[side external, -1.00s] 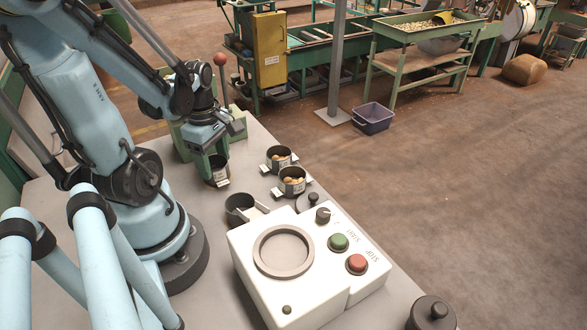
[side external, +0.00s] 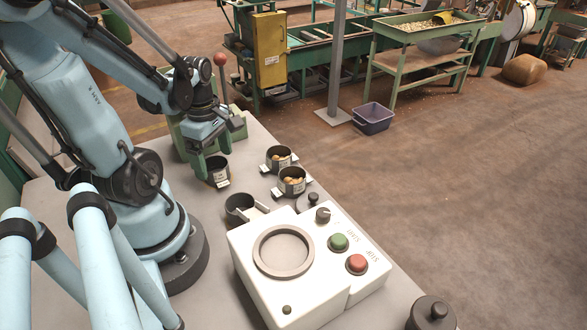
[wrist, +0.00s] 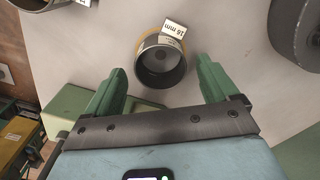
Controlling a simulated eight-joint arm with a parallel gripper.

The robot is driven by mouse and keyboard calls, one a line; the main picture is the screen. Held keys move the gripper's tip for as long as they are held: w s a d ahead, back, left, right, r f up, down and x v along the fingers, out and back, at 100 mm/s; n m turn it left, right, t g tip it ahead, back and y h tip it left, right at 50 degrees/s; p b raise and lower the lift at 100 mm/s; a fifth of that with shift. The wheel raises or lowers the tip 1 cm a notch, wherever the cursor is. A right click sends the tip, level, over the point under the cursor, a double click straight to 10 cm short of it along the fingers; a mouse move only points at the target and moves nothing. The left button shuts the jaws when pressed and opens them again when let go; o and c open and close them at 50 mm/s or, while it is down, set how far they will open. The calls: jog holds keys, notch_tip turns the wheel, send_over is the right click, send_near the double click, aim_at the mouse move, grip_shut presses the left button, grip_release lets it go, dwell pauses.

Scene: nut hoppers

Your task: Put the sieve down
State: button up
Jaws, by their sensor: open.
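The sieve (side external: 218,174), a dark round cup with a white label, stands upright on the grey tabletop under my gripper (side external: 212,158). In the wrist view the sieve (wrist: 160,62) shows its dark, empty-looking inside, and its tab reads "16 mm". My gripper (wrist: 160,85) is open. Its green fingers lie left and right of the sieve, with a visible gap on each side, and do not appear to touch it. In the side view the near finger is close beside the sieve.
Two cups with nuts (side external: 278,158) (side external: 292,180) stand right of the sieve. A dark empty cup (side external: 240,207) is nearer the white machine (side external: 300,265) with its round ring and buttons. A green box (wrist: 75,108) is behind the gripper. Bare tabletop lies between.

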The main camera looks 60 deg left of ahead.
jog(key=shift+r, duration=5.55)
jog(key=w+d+m+t, duration=0.7)
jog(key=w+d+m, duration=0.6)
jog(key=m, duration=1.1)
jog(key=shift+d+f+m, duration=0.4)
jog(key=shift+d+f, duration=0.05)
jog(key=shift+d, duration=0.75)
